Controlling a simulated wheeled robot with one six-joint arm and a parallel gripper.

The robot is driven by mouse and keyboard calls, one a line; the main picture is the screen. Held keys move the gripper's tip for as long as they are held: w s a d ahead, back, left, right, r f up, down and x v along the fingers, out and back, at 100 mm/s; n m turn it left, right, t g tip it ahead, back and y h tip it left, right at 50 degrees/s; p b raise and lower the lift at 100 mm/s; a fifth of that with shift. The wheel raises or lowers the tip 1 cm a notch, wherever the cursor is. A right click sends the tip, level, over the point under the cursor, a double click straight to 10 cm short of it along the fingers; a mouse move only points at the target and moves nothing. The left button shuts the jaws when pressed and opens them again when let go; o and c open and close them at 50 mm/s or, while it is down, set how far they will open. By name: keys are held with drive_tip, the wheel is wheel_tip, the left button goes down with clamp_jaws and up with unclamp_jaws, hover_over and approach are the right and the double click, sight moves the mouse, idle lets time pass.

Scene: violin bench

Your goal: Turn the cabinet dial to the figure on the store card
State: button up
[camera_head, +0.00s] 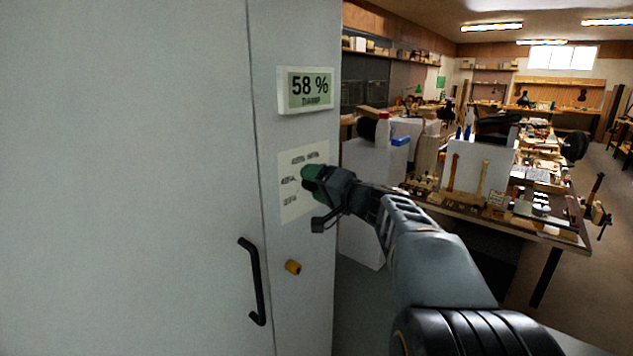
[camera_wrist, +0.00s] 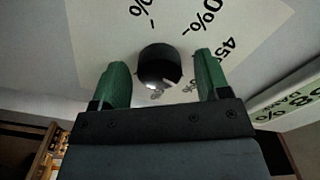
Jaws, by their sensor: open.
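The black dial (camera_wrist: 160,64) sits on a pale printed scale plate (camera_wrist: 245,25) in the wrist view. The two green fingers of my gripper (camera_head: 314,182) stand apart, one on each side of the dial, with a visible gap to it. The scale carries percent figures, one starting with 45; others are partly cut off. In the head view my gripper hides the dial and part of the scale plate (camera_head: 289,212) on the grey cabinet (camera_head: 140,150). A display (camera_head: 310,90) above reads 58 %, with a smaller word below. I cannot make out a store card.
A cluttered workbench (camera_head: 560,236) stands to the right. The floor at far right shows clear.

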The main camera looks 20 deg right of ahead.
drive_tip(key=shift+w, duration=0.1)
drive_tip(key=c, duration=0.9)
drive_tip(key=shift+f+m, duration=0.1)
drive_tip(key=shift+m, duration=0.2)
drive_tip(key=m+b, duration=0.2)
drive_tip(key=m, duration=0.2)
drive_tip(key=shift+m+p, duration=2)
drive_tip(key=shift+m, duration=6)
